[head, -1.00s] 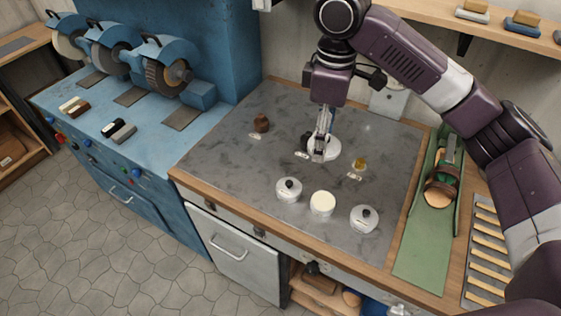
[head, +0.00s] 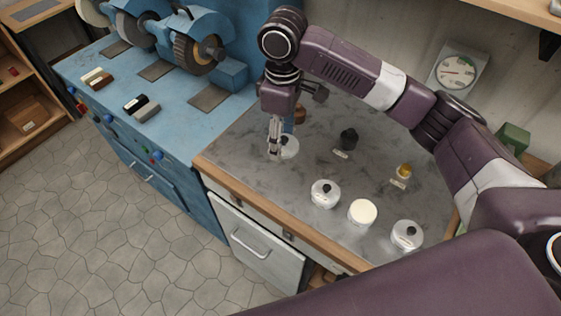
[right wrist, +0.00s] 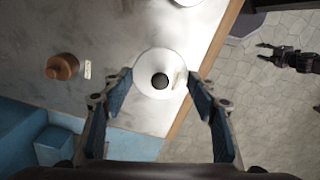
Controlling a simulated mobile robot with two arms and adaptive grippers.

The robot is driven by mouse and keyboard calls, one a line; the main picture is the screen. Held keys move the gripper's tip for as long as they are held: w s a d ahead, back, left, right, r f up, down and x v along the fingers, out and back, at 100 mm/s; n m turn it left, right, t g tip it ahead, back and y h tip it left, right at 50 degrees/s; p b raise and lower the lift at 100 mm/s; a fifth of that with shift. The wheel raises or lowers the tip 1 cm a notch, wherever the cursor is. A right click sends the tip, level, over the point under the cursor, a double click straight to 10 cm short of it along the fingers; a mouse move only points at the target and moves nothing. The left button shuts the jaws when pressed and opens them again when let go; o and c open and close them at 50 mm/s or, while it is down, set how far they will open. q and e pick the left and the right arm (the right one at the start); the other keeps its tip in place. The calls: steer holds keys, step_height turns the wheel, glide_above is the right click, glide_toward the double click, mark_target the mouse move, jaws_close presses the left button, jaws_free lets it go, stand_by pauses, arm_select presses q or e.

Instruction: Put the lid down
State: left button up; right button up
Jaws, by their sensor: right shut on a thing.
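The lid (head: 289,147) is a white disc with a black knob, at the far left part of the grey worktop in the head view. My right gripper (head: 274,153) is shut on it; the finger hides part of it. In the right wrist view the lid (right wrist: 160,74) lies between the two blue-padded fingers, knob towards the camera. Whether it touches the worktop I cannot tell. An uncovered white jar (head: 362,212) with cream contents stands between two knobbed jars (head: 325,193) (head: 407,234). My left gripper (right wrist: 265,57) shows over the floor in the right wrist view, fingers apart, empty.
A brown pot (right wrist: 62,67) stands left of the lid in the right wrist view. A dark pot (head: 348,138) and an amber one (head: 404,170) stand further right, with small labels beside them. The blue grinding machine (head: 150,75) borders the worktop (head: 245,160) on the left.

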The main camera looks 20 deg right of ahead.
glide_above(282, 171)
step_height(282, 171, down, 5)
steer(key=shift+s+f+p, duration=0.1)
steer(key=shift+f+p, duration=0.1)
steer(key=shift+p, duration=0.2)
steer(key=shift+f, duration=0.6)
step_height(282, 171, down, 4)
steer(key=shift+r+p, duration=0.25)
steer(key=shift+p, duration=0.15)
arm_select(q)
steer(key=shift+w+r, duration=0.7)
steer(key=shift+r, duration=0.3)
arm_select(e)
steer(key=shift+f, duration=0.15)
steer(key=shift+f, duration=0.15)
steer(key=o, duration=0.9)
arm_select(q)
steer(key=shift+s, duration=0.15)
arm_select(e)
steer(key=shift+o, duration=0.2)
